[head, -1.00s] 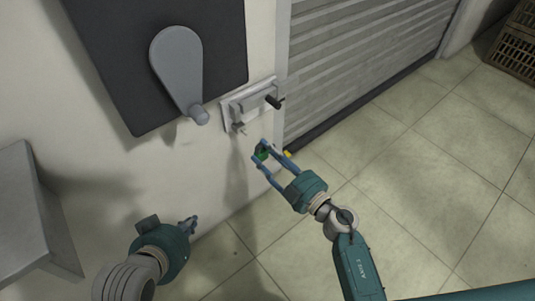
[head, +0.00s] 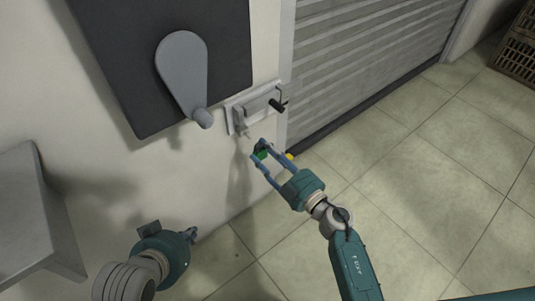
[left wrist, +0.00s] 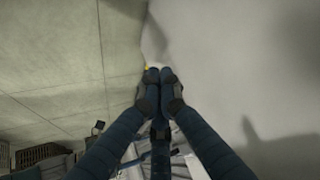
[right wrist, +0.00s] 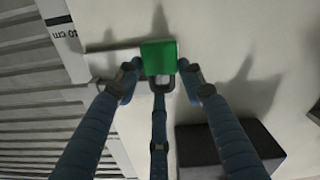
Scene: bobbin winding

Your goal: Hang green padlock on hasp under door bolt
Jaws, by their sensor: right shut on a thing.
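The green padlock (head: 262,154) is between the fingertips of my right gripper (head: 260,151), which is shut on it. The right wrist view shows its green body (right wrist: 158,55) and grey shackle (right wrist: 160,83) between the fingertips (right wrist: 159,69). The door bolt (head: 262,103) is on the wall beside the shutter, with a dark handle. The small hasp (head: 243,132) sticks out below its left end. The padlock is below and right of the hasp in the head view, apart from it. My left gripper (head: 191,235) is low by the wall; its fingertips (left wrist: 158,75) meet, empty.
A dark panel with a grey lever (head: 183,75) is on the wall above left of the bolt. A ribbed shutter (head: 370,55) is to the right. A grey ledge (head: 35,215) stands at left. A small yellow thing (head: 290,156) shows behind the right gripper. The floor is clear.

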